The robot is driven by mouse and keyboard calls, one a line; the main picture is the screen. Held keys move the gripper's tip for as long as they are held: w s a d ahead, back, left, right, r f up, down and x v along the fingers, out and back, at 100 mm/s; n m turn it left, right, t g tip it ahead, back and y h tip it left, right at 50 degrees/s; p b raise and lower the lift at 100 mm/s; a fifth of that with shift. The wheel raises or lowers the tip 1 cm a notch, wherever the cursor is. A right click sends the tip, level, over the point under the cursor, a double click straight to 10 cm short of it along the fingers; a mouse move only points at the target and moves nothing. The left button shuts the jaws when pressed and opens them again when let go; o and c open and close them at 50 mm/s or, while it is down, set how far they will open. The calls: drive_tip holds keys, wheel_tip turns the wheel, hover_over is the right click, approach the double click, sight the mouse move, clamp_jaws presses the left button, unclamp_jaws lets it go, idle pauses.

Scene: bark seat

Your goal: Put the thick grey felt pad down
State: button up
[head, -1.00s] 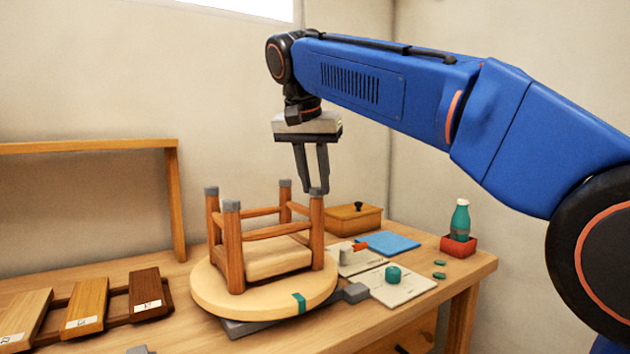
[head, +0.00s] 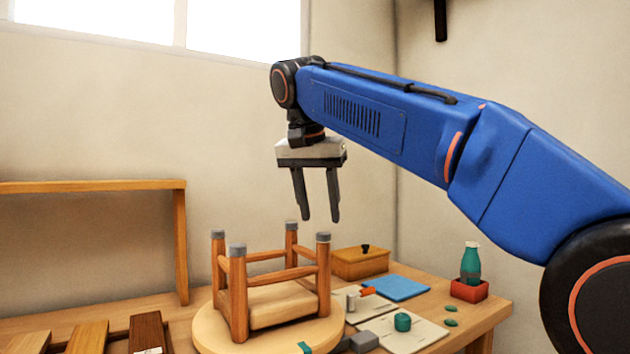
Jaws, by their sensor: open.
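A small wooden stool (head: 239,295) stands upside down on a round wooden disc (head: 207,332), legs pointing up. Each leg carries a grey cap or pad on its end. The grey pad (head: 323,237) on the right leg sits below my gripper (head: 320,219). I cannot tell from its look whether it is thicker than the other pads, such as the one on the near-left leg (head: 237,249). My gripper points down, open and empty, with its fingertips a little above the right leg and apart from it.
Behind and right are a wooden box (head: 361,263), a blue cloth (head: 397,288) and a green bottle (head: 470,262) in a red tray (head: 469,290). Wood samples (head: 146,331) and a wooden frame (head: 180,245) are at left.

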drive_tip(key=v, duration=0.8)
drive_tip(key=s+d+f+n, duration=0.1)
drive_tip(key=s+d+f, duration=0.3)
drive_tip(key=d+f, duration=0.6)
drive_tip(key=s+d+f+n, duration=0.25)
drive_tip(key=d+f, duration=0.55)
drive_tip(key=d, duration=0.4)
drive_tip(key=s+d+f, duration=0.3)
drive_tip(key=s+f, duration=0.3)
drive_tip(key=f, duration=0.4)
drive_tip(key=s+d+f+y, duration=0.1)
drive_tip(key=s+d+f, duration=0.2)
drive_tip(key=s+f, duration=0.3)
drive_tip(key=s+d+f, duration=0.3)
drive_tip(key=s+f, duration=0.3)
drive_tip(key=f, duration=0.8)
drive_tip(key=shift+s+d+f+t, duration=0.2)
drive_tip(key=shift+d+f+t, duration=0.1)
drive_tip(key=shift+f, duration=0.05)
